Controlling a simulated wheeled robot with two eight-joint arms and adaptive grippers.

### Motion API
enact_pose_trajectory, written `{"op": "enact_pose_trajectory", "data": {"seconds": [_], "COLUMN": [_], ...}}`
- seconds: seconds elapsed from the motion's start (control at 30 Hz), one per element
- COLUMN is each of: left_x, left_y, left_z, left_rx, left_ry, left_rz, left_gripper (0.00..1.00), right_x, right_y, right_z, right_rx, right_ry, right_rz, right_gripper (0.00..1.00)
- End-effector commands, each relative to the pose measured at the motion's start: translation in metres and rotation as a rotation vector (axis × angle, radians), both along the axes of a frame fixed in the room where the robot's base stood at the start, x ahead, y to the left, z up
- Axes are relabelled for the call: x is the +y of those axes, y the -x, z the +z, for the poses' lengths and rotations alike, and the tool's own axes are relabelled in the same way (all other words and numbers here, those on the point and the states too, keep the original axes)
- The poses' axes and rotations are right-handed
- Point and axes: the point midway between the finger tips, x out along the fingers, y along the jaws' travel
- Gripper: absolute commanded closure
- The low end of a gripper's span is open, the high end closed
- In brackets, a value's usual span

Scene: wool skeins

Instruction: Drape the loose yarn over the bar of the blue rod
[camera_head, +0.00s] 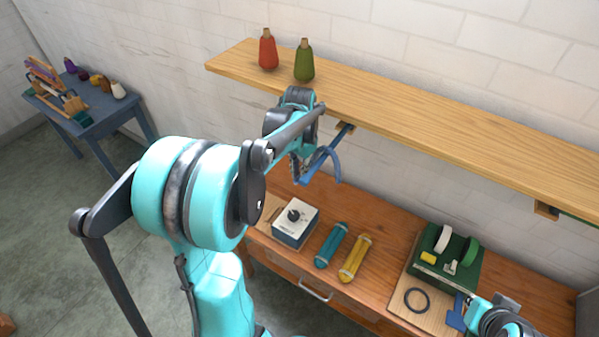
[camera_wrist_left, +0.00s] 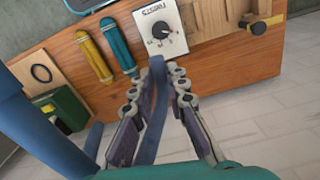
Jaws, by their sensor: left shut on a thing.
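My left gripper (camera_head: 298,168) is below the front edge of the shelf, beside the blue rod (camera_head: 344,132), which hangs from a bracket under the shelf. The gripper is shut on the loose yarn (camera_wrist_left: 156,105), a dark blue strand between its fingers in the left wrist view. In the head view a blue loop of yarn (camera_head: 336,165) curves down close to the rod. A broad blue bar (camera_wrist_left: 35,125) fills the left of the wrist view, close to the camera. I cannot tell whether the yarn rests on the rod. My right gripper (camera_head: 490,308) is at the lower right, its fingers unclear.
The wooden shelf (camera_head: 430,125) carries a red cone (camera_head: 267,50) and a green cone (camera_head: 304,61). On the bench below are a white dial box (camera_head: 295,223), a teal skein (camera_head: 332,245), a yellow skein (camera_head: 355,258) and a green winder (camera_head: 446,258). A blue side table (camera_head: 100,112) stands far left.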

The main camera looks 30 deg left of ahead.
Motion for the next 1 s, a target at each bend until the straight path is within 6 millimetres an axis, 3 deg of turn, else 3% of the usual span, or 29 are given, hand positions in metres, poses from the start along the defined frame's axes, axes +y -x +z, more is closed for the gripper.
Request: {"op": "enact_pose_trajectory", "data": {"seconds": [0.23,0.27,0.33,0.57,0.67,0.87,0.9,0.97,1.0], "left_x": [0.0001,0.0001,0.0000,0.0001,0.0001,0.0001,0.0001,0.0001,0.0001], "left_y": [0.0001,0.0001,0.0001,0.0001,0.0001,0.0001,0.0001,0.0001,0.0000], "left_z": [0.0000,0.0000,0.0000,0.0000,0.0000,0.0000,0.0000,0.0000,0.0000], "left_rx": [0.000,0.000,0.000,0.000,0.000,0.000,0.000,0.000,0.000], "left_ry": [0.000,0.000,0.000,0.000,0.000,0.000,0.000,0.000,0.000], "left_rz": [0.000,0.000,0.000,0.000,0.000,0.000,0.000,0.000,0.000], "left_gripper": [0.99,0.80,0.62,0.61,0.35,0.35,0.33,0.17,0.17], "right_x": [0.0000,0.0000,0.0000,0.0000,0.0000,0.0000,0.0000,0.0000,0.0000], "right_y": [0.0000,0.0000,0.0000,0.0000,0.0000,0.0000,0.0000,0.0000,0.0000], "right_z": [-0.0001,-0.0001,-0.0001,-0.0001,-0.0001,-0.0001,-0.0001,-0.0001,-0.0001], "right_rx": [0.000,0.000,0.000,0.000,0.000,0.000,0.000,0.000,0.000], "right_ry": [0.000,0.000,0.000,0.000,0.000,0.000,0.000,0.000,0.000], "right_rz": [0.000,0.000,0.000,0.000,0.000,0.000,0.000,0.000,0.000], "right_gripper": [1.00,1.00,1.00,1.00,1.00,1.00,1.00,1.00,1.00]}}
